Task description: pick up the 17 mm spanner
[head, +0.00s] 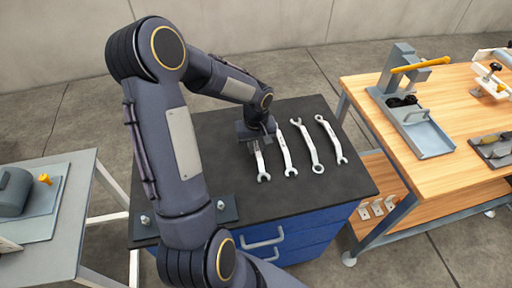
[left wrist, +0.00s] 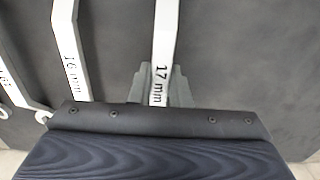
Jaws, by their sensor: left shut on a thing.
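The 17 mm spanner (left wrist: 163,45) shows in the left wrist view with its "17 mm" marking facing up. In the head view it is the leftmost spanner (head: 262,166) in a row on the black top of the blue cabinet (head: 215,140). My left gripper (head: 254,136) is over its far part. In the left wrist view the gripper's fingers (left wrist: 160,88) are on both sides of its shank, shut on it. The spanner's far end is hidden under the gripper in the head view. I cannot tell whether it is clear of the top. My right gripper is not in view.
The 16 mm spanner (left wrist: 70,45) lies beside it, with further spanners (head: 308,147) to the right in the head view. A wooden workbench (head: 455,95) stands at right and a grey table (head: 75,210) at left. The black top's front is mostly clear.

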